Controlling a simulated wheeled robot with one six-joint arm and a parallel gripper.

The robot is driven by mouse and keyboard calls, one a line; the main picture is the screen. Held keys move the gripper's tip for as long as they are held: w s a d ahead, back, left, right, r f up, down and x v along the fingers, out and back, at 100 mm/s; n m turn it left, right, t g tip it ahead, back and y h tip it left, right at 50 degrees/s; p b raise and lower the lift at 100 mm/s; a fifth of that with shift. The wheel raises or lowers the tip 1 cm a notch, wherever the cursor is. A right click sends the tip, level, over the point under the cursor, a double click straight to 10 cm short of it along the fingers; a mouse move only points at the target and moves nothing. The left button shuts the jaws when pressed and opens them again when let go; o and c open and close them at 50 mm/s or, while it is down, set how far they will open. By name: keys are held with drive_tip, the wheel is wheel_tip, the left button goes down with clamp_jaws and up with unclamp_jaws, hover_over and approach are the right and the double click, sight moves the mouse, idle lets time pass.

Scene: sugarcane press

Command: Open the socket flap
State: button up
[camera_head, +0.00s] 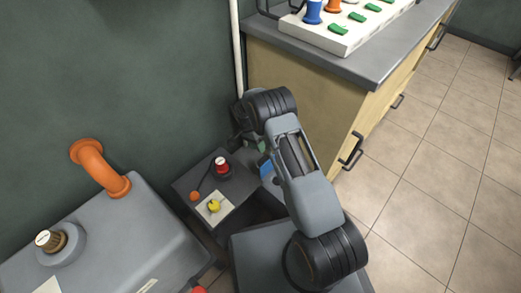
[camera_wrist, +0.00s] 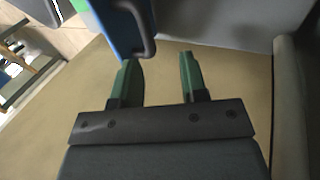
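A blue panel with a grey loop handle, which looks like the socket flap (camera_wrist: 118,25), stands at the top left of the wrist view. A small blue patch of it shows beside my arm in the head view (camera_head: 266,170). My gripper (camera_wrist: 158,68) is open, its two green fingers apart with nothing between them. The left fingertip is close to the lower end of the grey handle (camera_wrist: 150,42); I cannot tell whether they touch. In the head view my arm hides most of the flap and the gripper. What lies behind the flap is hidden.
A wooden cabinet (camera_head: 290,95) with a grey top stands behind my arm. A dark box (camera_head: 185,187) with red and yellow knobs is left of my gripper. A grey machine (camera_head: 130,250) with an orange pipe fills the lower left. Tiled floor (camera_head: 430,180) is clear at right.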

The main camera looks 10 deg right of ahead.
drive_tip(key=shift+p+v, duration=0.45)
drive_tip(key=shift+v, duration=1.5)
drive_tip(key=shift+w+a, duration=0.1)
drive_tip(key=shift+a, duration=0.05)
